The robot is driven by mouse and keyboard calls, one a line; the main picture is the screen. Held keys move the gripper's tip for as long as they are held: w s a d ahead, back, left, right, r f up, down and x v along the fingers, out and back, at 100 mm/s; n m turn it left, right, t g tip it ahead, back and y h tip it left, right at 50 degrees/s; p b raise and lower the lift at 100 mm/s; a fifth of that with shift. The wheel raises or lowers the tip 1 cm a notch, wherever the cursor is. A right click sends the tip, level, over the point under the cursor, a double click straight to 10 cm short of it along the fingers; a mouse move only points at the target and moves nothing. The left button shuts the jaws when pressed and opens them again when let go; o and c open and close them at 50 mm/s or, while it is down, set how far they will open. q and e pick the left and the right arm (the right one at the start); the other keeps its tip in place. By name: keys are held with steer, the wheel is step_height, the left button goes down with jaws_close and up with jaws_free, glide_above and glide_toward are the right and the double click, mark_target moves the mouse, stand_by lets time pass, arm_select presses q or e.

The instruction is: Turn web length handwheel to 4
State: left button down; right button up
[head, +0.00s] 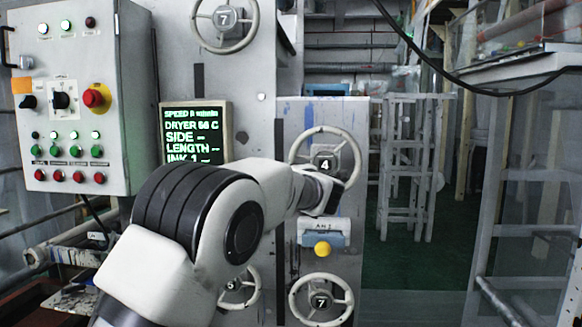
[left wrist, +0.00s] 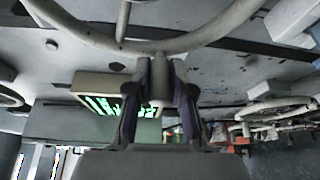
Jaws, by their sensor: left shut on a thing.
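A pale grey handwheel (head: 323,160) with a dark hub reading 4 is on the machine's front panel, right of the middle in the head view. My left arm reaches across from the lower left, and its left gripper (head: 328,193) is at the lower part of this wheel's rim. In the left wrist view the curved wheel rim (left wrist: 205,38) crosses the top. There my left gripper (left wrist: 160,78) is shut on a short handle (left wrist: 159,66) that stands out from the rim. My wrist partly hides the wheel's lower rim in the head view. My right gripper is not in view.
A screen (head: 192,120) shows SPEED, DRYER, SIDE, LENGTH and INK lines. Other handwheels read 7 above (head: 224,20) and 7 below (head: 320,300); another (head: 238,287) is partly hidden. A yellow knob (head: 322,249) sits below the wheel. A control box (head: 68,130) stands left.

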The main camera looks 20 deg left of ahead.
arm_select(q)
steer(key=shift+w+d+f+n+g+h, duration=0.1)
steer(key=shift+d+f+n+g+h, duration=0.1)
steer(key=shift+f+n, duration=0.3)
steer(key=shift+d+f+n+g+h, duration=0.1)
steer(key=shift+d+f+n+g, duration=0.1)
steer(key=shift+f+n, duration=0.3)
steer(key=c, duration=1)
jaws_free()
steer(key=shift+c, duration=0.2)
steer(key=v, duration=1.2)
steer(key=shift+a, duration=0.15)
